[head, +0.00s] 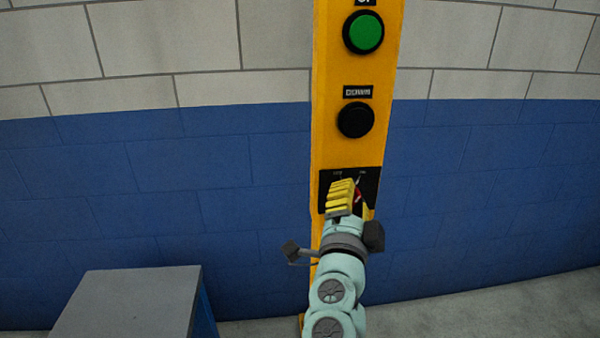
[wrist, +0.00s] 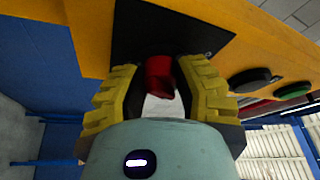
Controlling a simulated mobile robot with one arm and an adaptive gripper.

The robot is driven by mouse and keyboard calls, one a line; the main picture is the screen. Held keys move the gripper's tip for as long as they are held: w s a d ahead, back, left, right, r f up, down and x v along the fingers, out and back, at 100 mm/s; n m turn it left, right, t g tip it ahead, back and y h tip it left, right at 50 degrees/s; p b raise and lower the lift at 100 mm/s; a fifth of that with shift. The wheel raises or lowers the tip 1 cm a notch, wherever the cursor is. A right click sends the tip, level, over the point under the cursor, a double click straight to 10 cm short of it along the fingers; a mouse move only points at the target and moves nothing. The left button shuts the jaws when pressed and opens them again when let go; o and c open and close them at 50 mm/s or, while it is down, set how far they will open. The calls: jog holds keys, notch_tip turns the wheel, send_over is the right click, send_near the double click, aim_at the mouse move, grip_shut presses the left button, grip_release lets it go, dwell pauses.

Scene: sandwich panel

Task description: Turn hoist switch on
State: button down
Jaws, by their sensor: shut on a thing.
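The hoist switch is a red knob (wrist: 159,76) on a black plate (wrist: 137,28) low on the yellow panel post. In the head view a sliver of the red knob (head: 358,196) shows beside my gripper (head: 342,190), which covers much of the plate. In the wrist view my gripper (wrist: 160,100) has its yellow ribbed fingers on both sides of the knob, shut on it. Small off and on marks sit at the top of the plate in the head view, too small to read surely. The contact faces are partly hidden.
Above the switch on the yellow post (head: 325,130) are a black button (head: 356,120) and a green button (head: 363,32). A grey box-like stand (head: 130,300) is at lower left. The blue and white brick wall (head: 130,180) is behind.

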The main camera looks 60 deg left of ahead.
dwell(0.4)
jog(key=c, duration=0.6)
grip_release()
jog(key=shift+s+d+f, duration=0.1)
jog(key=shift+s+d, duration=0.1)
jog(key=shift+s, duration=0.2)
jog(key=v, duration=1.1)
jog(key=shift+d, duration=0.1)
